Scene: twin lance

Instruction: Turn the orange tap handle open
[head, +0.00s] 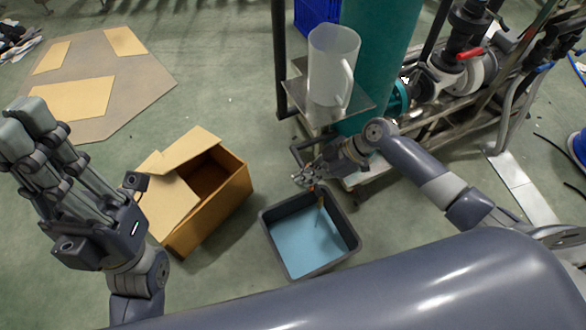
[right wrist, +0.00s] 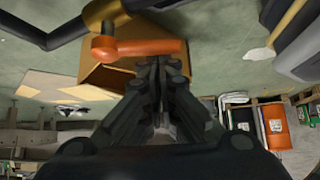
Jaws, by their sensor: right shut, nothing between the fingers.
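The orange tap handle (right wrist: 140,47) lies across the upper middle of the right wrist view, with a rounded knob at its left end on a dark pipe. In the head view only a small orange spot of it shows at the gripper's tips. My right gripper (right wrist: 158,62) is shut and empty, its fingertips close below the handle's right part; I cannot tell whether they touch it. It also shows in the head view (head: 303,178), above the far edge of the tub. My left gripper (head: 24,122) is raised at the left, far from the tap; its opening is unclear.
A dark tub (head: 267,240) with a blue inside stands below the tap. An open cardboard box (head: 213,212) is left of it. A clear jug (head: 333,66) stands on a metal shelf by a teal column (head: 384,30). Pipework (head: 463,60) fills the right.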

